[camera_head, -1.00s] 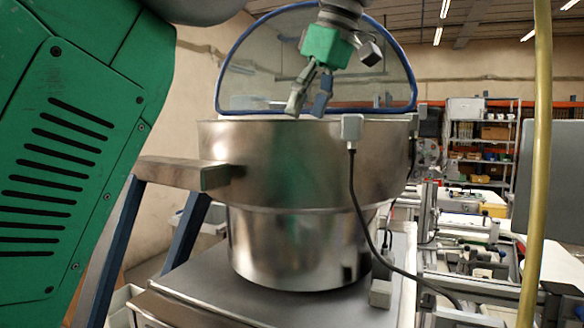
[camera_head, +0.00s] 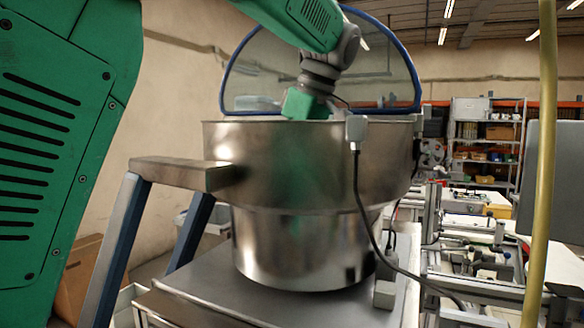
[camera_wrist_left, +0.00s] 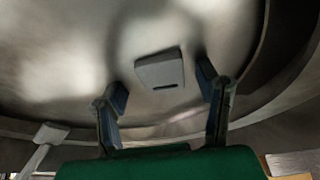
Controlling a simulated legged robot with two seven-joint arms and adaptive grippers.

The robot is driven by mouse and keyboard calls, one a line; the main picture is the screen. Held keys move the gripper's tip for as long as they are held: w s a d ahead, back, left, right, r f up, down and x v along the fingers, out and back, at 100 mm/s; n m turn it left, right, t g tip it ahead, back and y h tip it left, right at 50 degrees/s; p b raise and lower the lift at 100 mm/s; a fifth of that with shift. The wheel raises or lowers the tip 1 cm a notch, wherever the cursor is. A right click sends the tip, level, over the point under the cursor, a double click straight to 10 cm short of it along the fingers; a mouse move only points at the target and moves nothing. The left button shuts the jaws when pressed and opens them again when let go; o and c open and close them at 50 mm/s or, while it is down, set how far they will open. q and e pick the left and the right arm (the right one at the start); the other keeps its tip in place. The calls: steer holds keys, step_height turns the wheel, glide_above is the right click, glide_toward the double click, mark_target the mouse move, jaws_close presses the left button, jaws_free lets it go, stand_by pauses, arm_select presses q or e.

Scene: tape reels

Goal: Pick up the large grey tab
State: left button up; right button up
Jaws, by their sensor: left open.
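The large grey tab (camera_wrist_left: 160,68) shows in the left wrist view as a pale grey, roughly square piece with a short dark slot near its lower edge. It lies on the shiny metal inside the large steel bowl (camera_head: 310,160). My left gripper (camera_wrist_left: 161,78) is open, with its two dark fingers apart on either side of the tab in the picture. It looks empty, and I see no contact with the tab. In the head view the bowl's wall hides the fingers and tab; only the green wrist part (camera_head: 305,104) shows at the rim. My right gripper is not in view.
A clear guard with a blue edge (camera_head: 225,75) stands behind the bowl. A grey box with a black cable (camera_head: 356,128) sits on the front rim. A metal bar (camera_head: 180,172) juts out at left. A yellow hose (camera_head: 541,170) hangs at right.

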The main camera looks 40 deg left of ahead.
arm_select(q)
steer(key=shift+d, duration=0.1)
steer(key=c, duration=0.8)
steer(key=shift+s+d+r, duration=0.1)
steer(key=shift+d, duration=0.1)
steer(key=shift+c, duration=0.4)
steer(key=shift+r, duration=0.1)
